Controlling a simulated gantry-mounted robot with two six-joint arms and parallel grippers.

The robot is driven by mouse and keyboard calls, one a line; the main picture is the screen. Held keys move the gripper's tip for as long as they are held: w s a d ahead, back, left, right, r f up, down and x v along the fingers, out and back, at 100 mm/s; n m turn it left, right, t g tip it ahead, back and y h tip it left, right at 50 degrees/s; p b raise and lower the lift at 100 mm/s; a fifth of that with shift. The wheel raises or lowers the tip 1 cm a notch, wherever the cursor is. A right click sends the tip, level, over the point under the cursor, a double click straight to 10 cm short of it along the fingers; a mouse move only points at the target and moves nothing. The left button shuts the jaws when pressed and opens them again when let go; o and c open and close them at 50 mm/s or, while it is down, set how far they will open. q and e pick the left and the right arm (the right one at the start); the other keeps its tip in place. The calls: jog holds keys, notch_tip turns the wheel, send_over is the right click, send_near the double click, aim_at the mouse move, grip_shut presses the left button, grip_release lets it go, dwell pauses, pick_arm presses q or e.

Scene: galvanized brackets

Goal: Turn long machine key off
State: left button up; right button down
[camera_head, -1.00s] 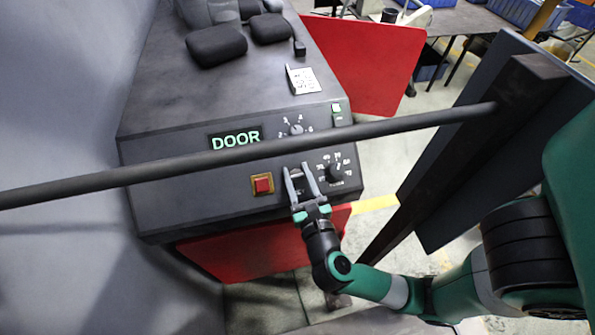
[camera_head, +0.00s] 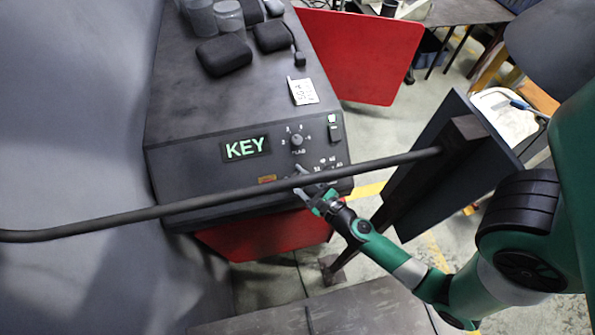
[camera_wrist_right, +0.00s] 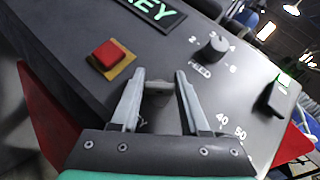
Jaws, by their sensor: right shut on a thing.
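The machine's dark sloped control panel (camera_head: 200,160) fills the middle of the head view, and its display (camera_head: 245,149) reads "KEY" in green. The key (camera_wrist_right: 157,87) is a small grey piece on the panel, between the feed knob and the red button. In the right wrist view, the gripper (camera_wrist_right: 158,92) hides part of the panel. The bar hides the key in the head view. My left gripper is not in view.
A long dark bar (camera_head: 200,200) crosses in front of the panel. A red button (camera_wrist_right: 108,55) sits left of the key; the feed knob (camera_wrist_right: 213,48) is to its upper right. Black pouches (camera_head: 224,55) and jars lie on the machine top. A red panel (camera_head: 350,50) stands behind.

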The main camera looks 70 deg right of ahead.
dwell(0.4)
jog(key=shift+c, duration=2)
grip_release()
jog(key=b+v, duration=0.5)
jog(key=v, duration=0.6)
jog(key=shift+s, duration=0.3)
jog(key=shift+a, duration=0.1)
jog(key=shift+c, duration=0.3)
